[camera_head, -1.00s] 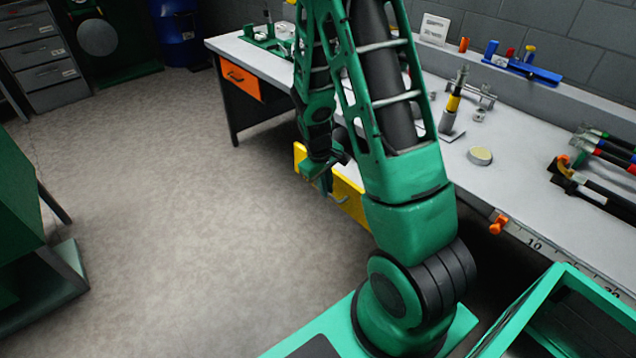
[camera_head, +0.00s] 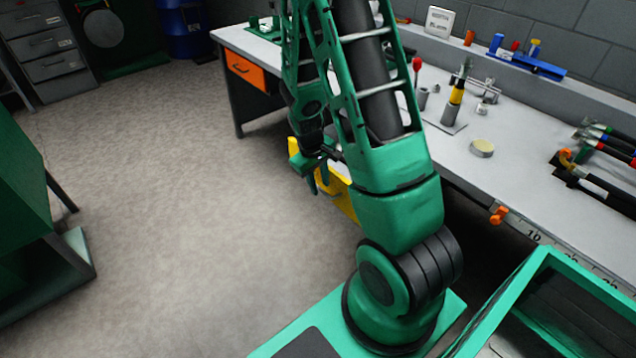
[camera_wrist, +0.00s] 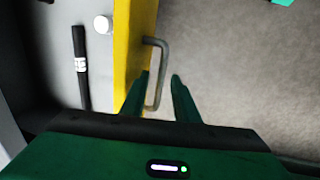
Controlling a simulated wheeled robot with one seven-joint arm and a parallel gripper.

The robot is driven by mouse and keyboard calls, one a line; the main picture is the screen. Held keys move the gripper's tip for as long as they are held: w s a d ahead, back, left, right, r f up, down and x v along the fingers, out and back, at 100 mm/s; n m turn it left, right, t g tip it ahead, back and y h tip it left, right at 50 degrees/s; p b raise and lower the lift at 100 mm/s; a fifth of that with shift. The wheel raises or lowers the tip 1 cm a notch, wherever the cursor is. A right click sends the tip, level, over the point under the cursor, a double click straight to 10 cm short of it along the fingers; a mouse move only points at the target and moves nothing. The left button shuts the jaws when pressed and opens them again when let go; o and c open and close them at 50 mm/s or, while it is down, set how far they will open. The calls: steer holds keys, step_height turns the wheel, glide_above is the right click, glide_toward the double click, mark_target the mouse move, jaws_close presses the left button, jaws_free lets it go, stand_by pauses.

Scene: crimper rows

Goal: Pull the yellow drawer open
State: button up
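The yellow drawer (camera_head: 340,195) juts out from under the bench. In the wrist view its yellow front (camera_wrist: 133,45) runs top to bottom, with the drawer's inside visible to its left, so it stands open. A grey bar handle (camera_wrist: 160,65) sticks out from the front. My gripper (camera_wrist: 160,76) has one green finger on each side of the handle bar, the left one on the drawer-front side. The fingers stand apart with a gap showing. In the head view my gripper (camera_head: 322,180) is at the drawer front and partly hides it.
Inside the drawer lie a black tool (camera_wrist: 80,65) and a white round piece (camera_wrist: 103,24). The bench (camera_head: 500,165) carries tools and a blue rack (camera_head: 530,65). An orange drawer (camera_head: 246,70) is shut at its far end. The floor (camera_head: 180,190) left of the drawer is clear.

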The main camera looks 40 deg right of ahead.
step_height(320, 180, up, 10)
steer(key=a, duration=0.2)
steer(key=shift+r, duration=0.25)
stand_by(0.3)
stand_by(0.4)
steer(key=s+r+m, duration=0.2)
steer(key=s+r, duration=0.3)
steer(key=s, duration=0.3)
steer(key=s+a+r+m+y, duration=0.1)
steer(key=s+r, duration=0.3)
steer(key=s, duration=0.4)
steer(key=s+a+r+m+y, duration=0.1)
steer(key=s+r+m, duration=0.2)
steer(key=s+r, duration=0.2)
steer(key=s, duration=0.2)
steer(key=shift+s+r+m, duration=0.3)
steer(key=shift+s+m, duration=0.1)
steer(key=shift+a, duration=0.1)
